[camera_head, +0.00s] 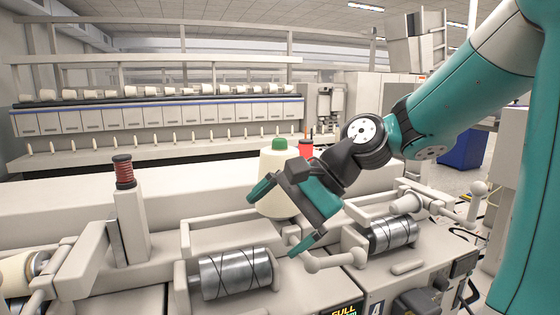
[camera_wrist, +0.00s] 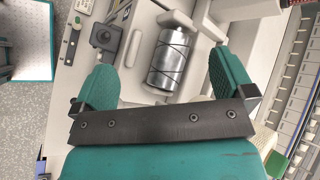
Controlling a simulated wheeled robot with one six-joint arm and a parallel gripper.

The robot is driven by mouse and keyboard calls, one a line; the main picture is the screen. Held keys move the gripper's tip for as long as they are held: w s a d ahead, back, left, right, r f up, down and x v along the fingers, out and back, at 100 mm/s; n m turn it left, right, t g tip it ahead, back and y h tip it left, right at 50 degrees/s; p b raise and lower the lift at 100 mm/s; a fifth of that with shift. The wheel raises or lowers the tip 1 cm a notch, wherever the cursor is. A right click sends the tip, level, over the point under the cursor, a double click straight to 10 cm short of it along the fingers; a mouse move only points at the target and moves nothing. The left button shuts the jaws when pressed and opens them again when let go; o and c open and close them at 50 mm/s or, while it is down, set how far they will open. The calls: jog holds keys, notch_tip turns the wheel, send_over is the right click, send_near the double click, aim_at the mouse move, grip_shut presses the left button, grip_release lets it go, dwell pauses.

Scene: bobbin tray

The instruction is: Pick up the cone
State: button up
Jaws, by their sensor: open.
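The cream cone (camera_head: 270,163) with a green top stands upright at the middle of the head view. My gripper (camera_head: 282,217) is in front of it and hides part of its side and base. In the wrist view my gripper (camera_wrist: 164,75) is open, with its two green fingers wide apart and no cone between them. A cream and green shape, likely the cone (camera_wrist: 264,138), shows at the lower right there, outside the right finger. Whether a finger touches the cone cannot be told.
A grooved metal drum (camera_head: 236,274) lies below my gripper, and it also shows between the fingers in the wrist view (camera_wrist: 168,58). A second drum (camera_head: 393,235) is to the right. A post with a red spool (camera_head: 124,172) stands left. A red object (camera_head: 306,147) is behind my gripper.

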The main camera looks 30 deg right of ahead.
jog(key=w+d+r+m+t+p, duration=0.3)
jog(key=d+r+m+t, duration=0.1)
jog(key=d+r+m, duration=0.5)
jog(key=m+t+p, duration=0.2)
jog(key=m+t, duration=0.2)
jog(key=m, duration=0.4)
send_near(280, 148)
jog(key=shift+w+d+p+x, duration=0.2)
jog(key=shift+p+x, duration=0.35)
jog(key=shift+x, duration=1.25)
jog(key=shift+w+d+p+x, duration=0.1)
jog(key=shift+d+p+x, duration=0.3)
jog(key=shift+x, duration=1.4)
jog(key=shift+w+d+p+x, duration=0.1)
jog(key=shift+p+x, duration=0.55)
jog(key=shift+x, duration=1.15)
jog(key=c, duration=1.2)
